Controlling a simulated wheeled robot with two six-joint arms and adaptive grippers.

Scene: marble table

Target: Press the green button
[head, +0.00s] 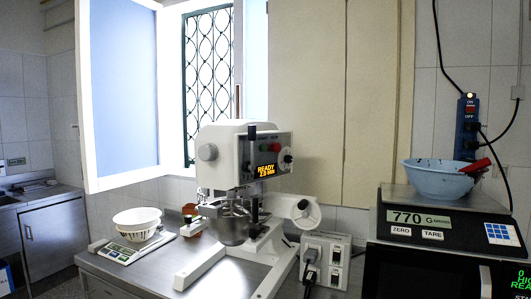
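A white stand mixer (225,160) stands on the steel counter at the middle of the head view. At the lower right, a black microwave (415,273) shows green display text, cut off by the picture edge. Neither of my grippers is in view.
A steel bowl (233,225) hangs under the mixer head. A white bowl (137,222) sits on a small scale at the left. A black scale (440,236) reading 770 g, with a blue bowl (437,178), sits on the microwave. A socket box (325,262) stands between them.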

